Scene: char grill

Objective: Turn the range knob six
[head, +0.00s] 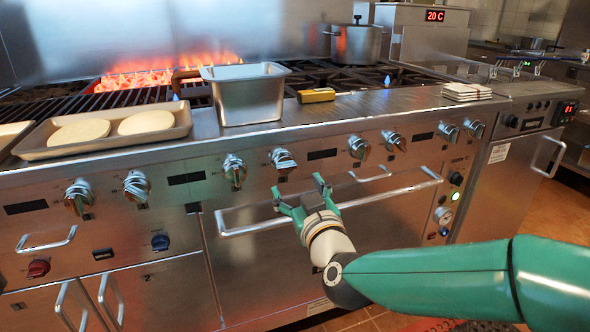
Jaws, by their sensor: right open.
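Several silver range knobs line the front panel. Two are at the left, the far left knob (79,196) and its neighbour (137,186). Two are in the middle (234,171) (283,160), two right of centre (359,147) (394,140), and two at the right (448,131) (474,128). I can read no number marking knob six. My right gripper (298,188) is green, open and empty. It is in front of the oven door, below the middle knobs, and appears apart from them. My left gripper is out of view.
A long oven handle (390,195) runs behind and beside my right gripper. On the ledge stand a metal pan (250,108), a yellow-black object (316,95), a tray (30,152) with two pale rounds, and folded cloths (466,91). Flames burn on the grill (165,75).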

